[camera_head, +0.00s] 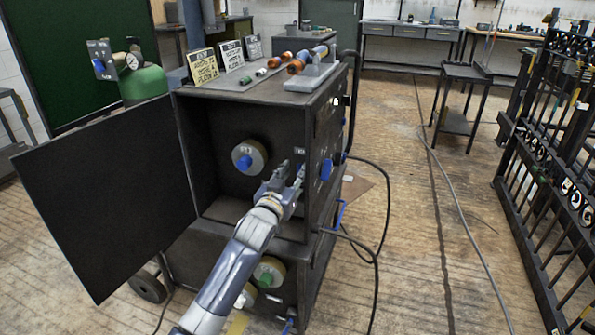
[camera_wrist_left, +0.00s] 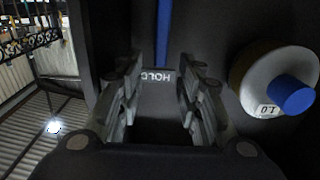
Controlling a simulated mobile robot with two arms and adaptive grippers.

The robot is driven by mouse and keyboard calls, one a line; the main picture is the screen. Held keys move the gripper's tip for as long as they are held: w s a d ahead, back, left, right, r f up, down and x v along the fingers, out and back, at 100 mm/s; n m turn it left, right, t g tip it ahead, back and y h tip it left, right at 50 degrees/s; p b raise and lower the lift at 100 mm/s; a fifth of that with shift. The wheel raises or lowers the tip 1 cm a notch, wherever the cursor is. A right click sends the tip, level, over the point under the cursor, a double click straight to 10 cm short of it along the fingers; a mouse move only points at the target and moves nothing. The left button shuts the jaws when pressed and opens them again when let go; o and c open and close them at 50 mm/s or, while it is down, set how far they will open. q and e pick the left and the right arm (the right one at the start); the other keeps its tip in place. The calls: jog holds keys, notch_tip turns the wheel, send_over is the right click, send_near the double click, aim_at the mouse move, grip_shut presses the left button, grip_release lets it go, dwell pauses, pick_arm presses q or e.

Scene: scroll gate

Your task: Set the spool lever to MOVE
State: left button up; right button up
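My left gripper (camera_head: 291,175) is at the front opening of the dark welder cabinet (camera_head: 262,104), near its right front edge. In the left wrist view, its fingers (camera_wrist_left: 160,90) are apart, with no object visible between them. A HOLD label (camera_wrist_left: 157,76) shows beyond the gap. A blue bar (camera_wrist_left: 164,32) runs upward above it; I cannot tell whether this is the spool lever. A pale spool with a blue hub (camera_head: 246,161) sits inside the cabinet, left of the gripper. It also shows in the left wrist view (camera_wrist_left: 252,80), marked 1.0. My right gripper is out of view.
The open cabinet door (camera_head: 105,190) fills the left side. A blue knob (camera_head: 326,169) is on the cabinet's right face. More spools (camera_head: 268,270) sit low in the cabinet. Cables (camera_head: 377,215) cross the floor.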

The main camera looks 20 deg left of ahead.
aim_at(299, 166)
pick_arm(q)
jog(key=shift+w+d+b, duration=0.1)
jog(key=shift+w+b, duration=0.25)
jog(key=shift+w, duration=1.55)
grip_shut()
